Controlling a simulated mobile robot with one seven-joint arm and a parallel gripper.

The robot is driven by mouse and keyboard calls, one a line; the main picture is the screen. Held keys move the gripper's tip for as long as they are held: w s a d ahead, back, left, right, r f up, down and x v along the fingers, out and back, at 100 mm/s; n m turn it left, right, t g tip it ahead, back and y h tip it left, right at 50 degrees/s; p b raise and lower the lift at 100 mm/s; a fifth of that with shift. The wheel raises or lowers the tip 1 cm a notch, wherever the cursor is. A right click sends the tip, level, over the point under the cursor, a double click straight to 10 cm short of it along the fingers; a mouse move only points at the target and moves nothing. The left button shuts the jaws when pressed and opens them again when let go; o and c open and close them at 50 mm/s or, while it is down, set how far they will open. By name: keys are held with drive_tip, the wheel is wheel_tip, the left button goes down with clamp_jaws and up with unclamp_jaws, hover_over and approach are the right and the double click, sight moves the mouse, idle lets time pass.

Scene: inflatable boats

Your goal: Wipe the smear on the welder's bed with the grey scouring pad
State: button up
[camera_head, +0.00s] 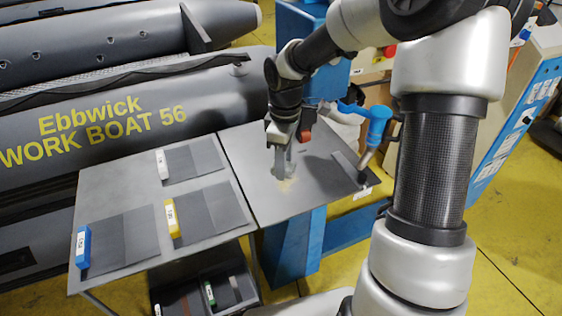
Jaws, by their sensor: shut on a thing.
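The welder's bed (251,188) is a flat grey plate in the middle of the view. A small pale yellowish smear (288,185) shows on it. My gripper (283,160) points down over the bed, just behind the smear in this view. It is shut on a grey thing that seems to be the grey scouring pad; it is small here and blends with the fingers. The pad's lower edge is at or very near the bed; I cannot tell whether it touches. My arm covers part of the right side.
Left of the bed, a grey side table (140,174) holds dark sheets with white (162,164), yellow (173,218) and blue (84,247) blocks. A blue-and-metal tool (377,128) stands at the bed's right. A grey boat (120,110) lies behind. A lower shelf holds more sheets.

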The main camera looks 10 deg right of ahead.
sight(302, 181)
drive_tip(key=w+f+n+b, duration=0.1)
drive_tip(key=f+n+b, duration=0.1)
drive_tip(key=n, duration=0.3)
drive_tip(key=w+f+n+b, duration=0.2)
drive_tip(key=f+n, duration=0.2)
drive_tip(key=n, duration=0.2)
drive_tip(key=w+f+n+b, duration=0.2)
drive_tip(key=f+n, duration=0.2)
drive_tip(key=n, duration=0.2)
drive_tip(key=shift+w+f+b, duration=0.1)
drive_tip(key=shift+b, duration=0.2)
drive_tip(key=shift+f+b, duration=0.45)
drive_tip(key=shift+f, duration=0.55)
idle(0.3)
drive_tip(key=shift+w+d+r+p, duration=0.1)
drive_tip(key=shift+d+p, duration=0.35)
drive_tip(key=shift+d, duration=0.2)
drive_tip(key=shift+w+d+r+p, duration=0.1)
drive_tip(key=shift+d+p, duration=0.3)
drive_tip(key=shift+d, duration=0.25)
drive_tip(key=shift+w+d+f+p, duration=0.15)
drive_tip(key=shift+d+p, duration=0.2)
drive_tip(key=shift+d, duration=0.5)
drive_tip(key=shift+w+d+p, duration=0.2)
drive_tip(key=shift+d+p, duration=0.2)
drive_tip(key=shift+d, duration=0.4)
drive_tip(key=shift+w+d+f+p, duration=0.15)
drive_tip(key=shift+d+p, duration=0.2)
drive_tip(key=shift+d, duration=0.5)
drive_tip(key=shift+r, duration=0.15)
